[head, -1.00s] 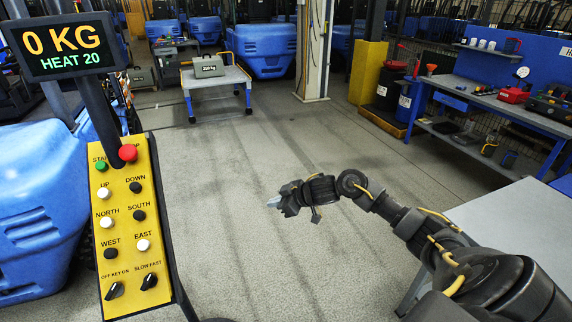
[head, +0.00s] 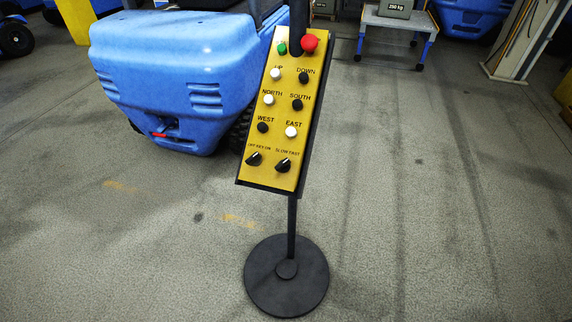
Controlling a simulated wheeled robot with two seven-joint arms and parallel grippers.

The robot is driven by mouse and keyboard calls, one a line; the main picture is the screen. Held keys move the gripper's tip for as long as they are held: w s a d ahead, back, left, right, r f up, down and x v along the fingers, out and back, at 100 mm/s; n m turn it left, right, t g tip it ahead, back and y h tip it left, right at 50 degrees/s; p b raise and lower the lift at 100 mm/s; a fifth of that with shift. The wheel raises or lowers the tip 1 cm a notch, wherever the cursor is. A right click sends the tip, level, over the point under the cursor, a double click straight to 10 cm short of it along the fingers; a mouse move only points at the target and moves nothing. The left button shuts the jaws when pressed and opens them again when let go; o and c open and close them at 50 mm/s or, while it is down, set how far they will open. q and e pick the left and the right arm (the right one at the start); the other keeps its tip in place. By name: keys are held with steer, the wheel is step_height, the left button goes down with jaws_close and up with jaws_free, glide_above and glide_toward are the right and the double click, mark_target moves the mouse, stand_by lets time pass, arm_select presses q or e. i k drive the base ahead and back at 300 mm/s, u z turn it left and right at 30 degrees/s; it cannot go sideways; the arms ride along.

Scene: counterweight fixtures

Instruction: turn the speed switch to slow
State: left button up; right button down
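The speed switch (head: 283,165) is a black rotary knob with a pale pointer mark, under the label SLOW FAST at the lower right of a yellow control panel (head: 279,112). Its pointer appears tilted up to the right, toward the FAST side. A similar knob, the off/key/on switch (head: 254,159), sits to its left. The panel leans on a thin black post above a round black base (head: 286,275). Neither of my grippers shows in the head view now, and nothing touches the panel.
A large blue machine (head: 175,75) stands just behind the panel on the left. A cart (head: 398,22) carrying a grey 250 kg weight stands at the back right. Grey floor (head: 430,220) around the base and to the right is clear.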

mark_target(284, 166)
steer(key=u, duration=1.85)
steer(key=k, duration=1.05)
steer(key=z, duration=1.65)
